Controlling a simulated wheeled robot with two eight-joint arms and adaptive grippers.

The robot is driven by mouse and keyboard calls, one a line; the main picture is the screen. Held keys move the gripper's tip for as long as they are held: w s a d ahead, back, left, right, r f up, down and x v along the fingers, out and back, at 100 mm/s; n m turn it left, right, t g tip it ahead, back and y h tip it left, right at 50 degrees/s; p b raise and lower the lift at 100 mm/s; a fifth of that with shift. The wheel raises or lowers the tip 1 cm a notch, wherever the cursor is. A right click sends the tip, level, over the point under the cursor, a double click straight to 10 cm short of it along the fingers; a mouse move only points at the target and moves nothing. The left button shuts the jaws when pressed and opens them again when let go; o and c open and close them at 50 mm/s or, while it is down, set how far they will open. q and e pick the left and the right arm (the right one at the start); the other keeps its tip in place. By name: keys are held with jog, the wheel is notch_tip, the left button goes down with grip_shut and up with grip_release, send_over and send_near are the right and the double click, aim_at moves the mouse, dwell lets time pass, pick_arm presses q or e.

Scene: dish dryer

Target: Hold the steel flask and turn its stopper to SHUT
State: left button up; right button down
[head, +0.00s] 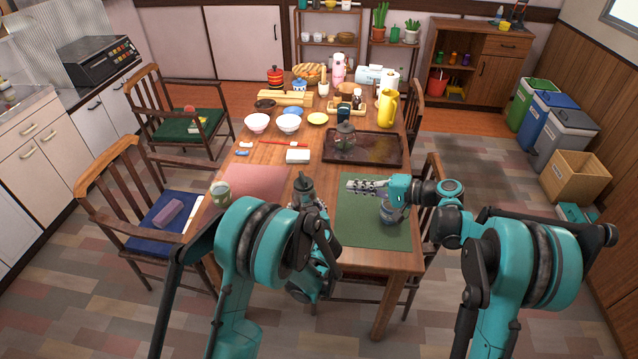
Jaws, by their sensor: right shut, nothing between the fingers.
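The steel flask (303,187) is a grey upright vessel with a dark narrow top, near the front of the table between the pink and green mats. My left gripper (302,205) is low at the flask, largely hidden behind my own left arm; whether its fingers close around the flask does not show clearly. My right gripper (352,186) points left above the green mat (362,230). It is shut and empty, to the right of the flask and apart from it. The stopper's setting is too small to read.
A bluish-grey cup or can (389,212) stands on the green mat below my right wrist. A dark tray (385,150) with a glass pot (345,136) lies behind. A pale green cup (220,193) is at the left edge. The pink mat (257,180) is mostly clear.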

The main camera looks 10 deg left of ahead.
jog(key=d+y, duration=0.2)
jog(key=y, duration=0.1)
send_near(308, 183)
jog(key=w+a, duration=0.4)
jog(key=a, duration=0.2)
jog(key=shift+s+a+f+m+t, duration=0.25)
jog(key=shift+a+f+m+t, duration=0.05)
jog(key=shift+a+f, duration=0.1)
pick_arm(q)
jog(key=shift+r, duration=0.1)
pick_arm(e)
jog(key=shift+s+a, duration=0.5)
jog(key=shift+a, duration=0.05)
